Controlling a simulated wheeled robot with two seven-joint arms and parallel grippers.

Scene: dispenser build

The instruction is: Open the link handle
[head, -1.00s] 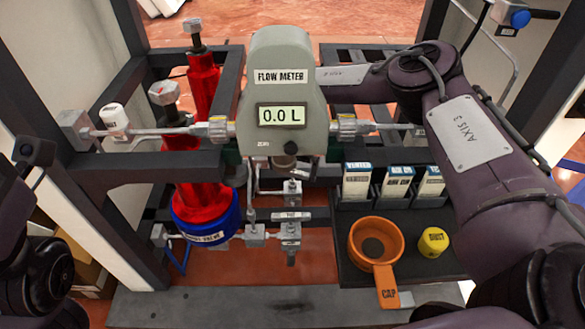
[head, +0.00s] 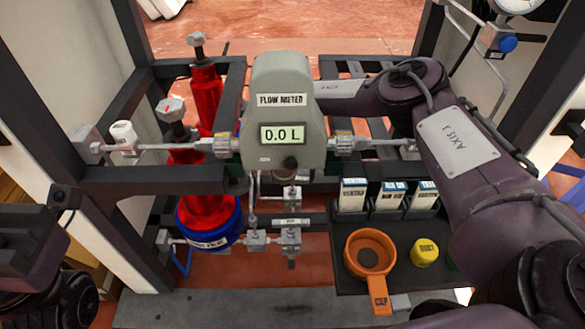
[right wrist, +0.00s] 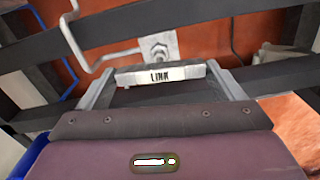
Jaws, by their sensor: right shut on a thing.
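The link handle (right wrist: 160,77) is a pale bar with a black "LINK" label, seen in the right wrist view. My right gripper (right wrist: 163,86) has its two grey fingers at either end of this bar and is shut on it. In the head view my right arm reaches from the right behind the flow meter (head: 283,110), which hides the right gripper and the handle. Part of my left arm shows at the lower left of the head view; its fingertips are out of the picture.
The flow meter reads 0.0 L on a horizontal pipe. Red cylinders with a blue collar (head: 209,232) stand at left. Several labelled cartons, an orange cap tool (head: 378,290) and a yellow "DUST" piece (head: 425,253) rest on a dark tray (head: 349,282). Dark frame bars surround the area.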

